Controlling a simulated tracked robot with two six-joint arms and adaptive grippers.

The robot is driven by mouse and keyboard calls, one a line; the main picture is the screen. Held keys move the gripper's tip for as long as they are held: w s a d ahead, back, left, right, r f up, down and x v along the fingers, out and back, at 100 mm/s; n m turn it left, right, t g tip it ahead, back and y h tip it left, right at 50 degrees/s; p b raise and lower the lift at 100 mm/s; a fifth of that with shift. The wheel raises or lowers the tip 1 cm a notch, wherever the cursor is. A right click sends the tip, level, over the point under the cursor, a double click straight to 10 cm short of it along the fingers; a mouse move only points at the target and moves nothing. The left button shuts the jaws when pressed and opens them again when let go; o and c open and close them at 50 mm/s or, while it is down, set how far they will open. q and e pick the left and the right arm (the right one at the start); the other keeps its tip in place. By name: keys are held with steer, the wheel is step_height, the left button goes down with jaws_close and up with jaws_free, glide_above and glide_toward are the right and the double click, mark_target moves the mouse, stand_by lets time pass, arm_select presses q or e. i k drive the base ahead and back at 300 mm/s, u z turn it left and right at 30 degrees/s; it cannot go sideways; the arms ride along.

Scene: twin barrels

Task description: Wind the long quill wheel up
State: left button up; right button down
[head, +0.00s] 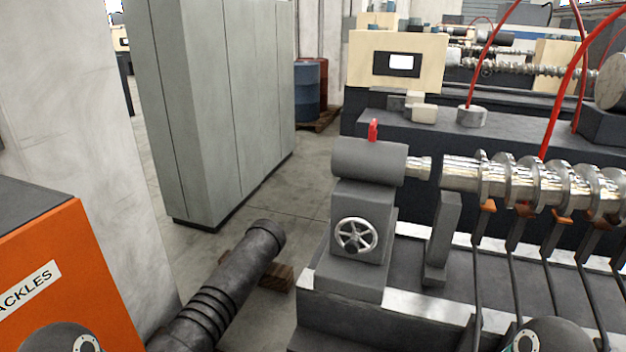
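A silver spoked handwheel (356,235) with a dark knob low on its rim is on the front of a grey tailstock (362,270). It is the only such wheel I can make out. I cannot tell from this view whether it is the long quill wheel. Above it is a grey horizontal barrel (368,161) with a red lever (374,130) on top. A short bright quill (420,168) sticks out of the barrel's right end towards a shiny screw shaft (545,180). Neither gripper is in view; only rounded dark parts of my arms show at the bottom edge.
Dark supports (512,240) hold the screw shaft over the machine bed. An orange cabinet (70,270) stands at the left. A dark ribbed cylinder (235,275) lies slanted near a wooden block (275,277). Grey lockers (215,100) stand behind; the floor before the tailstock's left side is partly clear.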

mark_target(351, 246)
steer(key=k, duration=1.1)
steer(key=u, duration=0.4)
steer(key=i, duration=1.75)
steer(key=z, duration=0.6)
